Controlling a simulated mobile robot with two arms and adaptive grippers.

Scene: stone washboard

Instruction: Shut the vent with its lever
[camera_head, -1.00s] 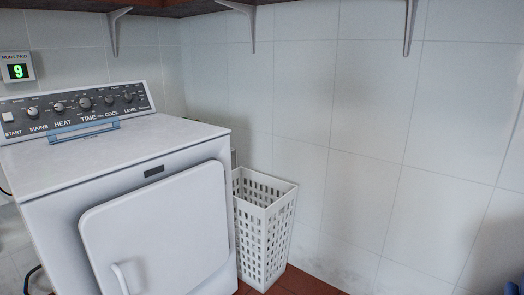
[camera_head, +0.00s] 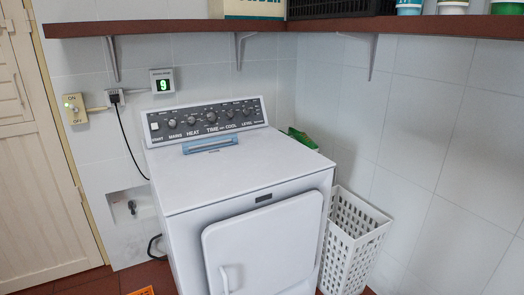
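No vent or lever that I can clearly identify shows in the head view. A white dryer (camera_head: 245,180) stands in the corner with a dark control panel (camera_head: 210,120) of several knobs. A light blue handle-like bar (camera_head: 209,145) lies at the base of the panel. The dryer's front door (camera_head: 265,245) looks shut. A recess (camera_head: 134,212) low in the wall left of the dryer holds a small dark fitting (camera_head: 132,207), too small to tell what it is. Neither of my grippers is in view.
A brown shelf (camera_head: 180,27) runs above. A wall switch (camera_head: 75,108) marked ON and OFF, a display (camera_head: 162,86) reading 9 and a cream door (camera_head: 35,150) are at left.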

